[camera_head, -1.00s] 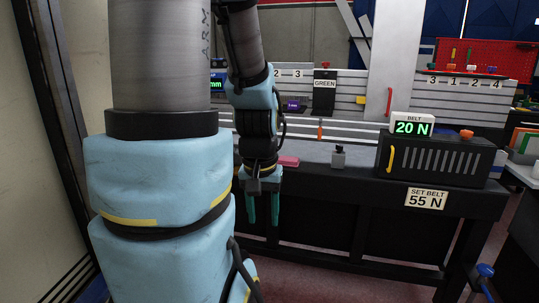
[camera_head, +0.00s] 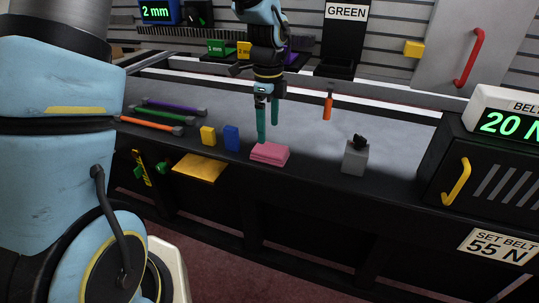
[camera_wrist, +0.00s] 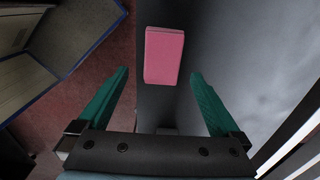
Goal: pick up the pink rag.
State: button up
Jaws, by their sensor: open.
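The pink rag (camera_head: 270,153) lies folded in a flat block at the front edge of the grey table (camera_head: 310,135). In the wrist view the rag (camera_wrist: 164,56) is ahead of the fingertips, between their two lines and apart from both. My gripper (camera_head: 268,138) has teal fingers spread apart and pointing down, and nothing is between them. In the head view its fingertips appear just above and behind the rag. The gripper also shows in the wrist view (camera_wrist: 158,76), open and empty.
Blue (camera_head: 232,138) and yellow (camera_head: 208,136) blocks stand left of the rag, with coloured bars (camera_head: 152,124) further left. A grey block with a black knob (camera_head: 355,157) stands to the right. An orange-handled tool (camera_head: 328,106) is behind. A belt box (camera_head: 480,165) is at far right.

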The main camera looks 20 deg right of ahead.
aim_at(270, 149)
jog(key=shift+w+d+f, duration=0.1)
jog(key=shift+w+f, duration=0.15)
jog(key=shift+f, duration=0.65)
jog(key=shift+s+d+f+p, duration=0.15)
jog(key=shift+f+p, duration=0.65)
jog(key=shift+f, duration=1.8)
jog(key=c, duration=1.2)
